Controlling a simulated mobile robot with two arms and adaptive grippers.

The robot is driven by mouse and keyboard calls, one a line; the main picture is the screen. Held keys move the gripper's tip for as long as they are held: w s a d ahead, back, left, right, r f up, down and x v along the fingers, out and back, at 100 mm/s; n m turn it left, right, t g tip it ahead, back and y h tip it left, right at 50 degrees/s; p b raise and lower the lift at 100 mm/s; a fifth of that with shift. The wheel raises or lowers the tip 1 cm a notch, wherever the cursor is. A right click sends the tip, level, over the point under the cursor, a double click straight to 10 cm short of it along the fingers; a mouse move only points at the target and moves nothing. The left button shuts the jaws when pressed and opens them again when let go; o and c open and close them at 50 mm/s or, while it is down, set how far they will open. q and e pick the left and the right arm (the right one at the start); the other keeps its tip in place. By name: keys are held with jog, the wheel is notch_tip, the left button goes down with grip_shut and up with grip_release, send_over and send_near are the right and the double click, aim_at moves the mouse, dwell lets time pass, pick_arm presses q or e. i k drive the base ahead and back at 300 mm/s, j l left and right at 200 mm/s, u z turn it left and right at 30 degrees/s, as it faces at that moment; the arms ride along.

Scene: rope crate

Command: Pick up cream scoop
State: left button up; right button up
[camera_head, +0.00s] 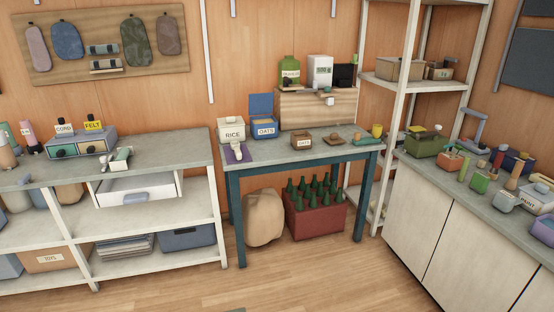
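A small cream scoop-like item (238,148) lies on a purple mat (229,158) at the left front of the grey-topped table with blue legs (234,200). It is small here, so its exact shape is hard to tell. It is just in front of the white box labelled RICE (231,130). Neither of my grippers shows in the head view.
On the same table stand a blue open-lidded OATS box (264,131), a small brown labelled box (302,142) and a yellow cup (377,131). Shelving (150,150) is at left, a crowded counter (455,187) at right. The wooden floor (310,275) is clear in front.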

aim_at(237, 150)
jog(key=i+j, duration=0.2)
jog(key=j, duration=0.15)
jog(key=i+j, duration=0.4)
jog(key=j, duration=0.25)
jog(key=u, duration=0.55)
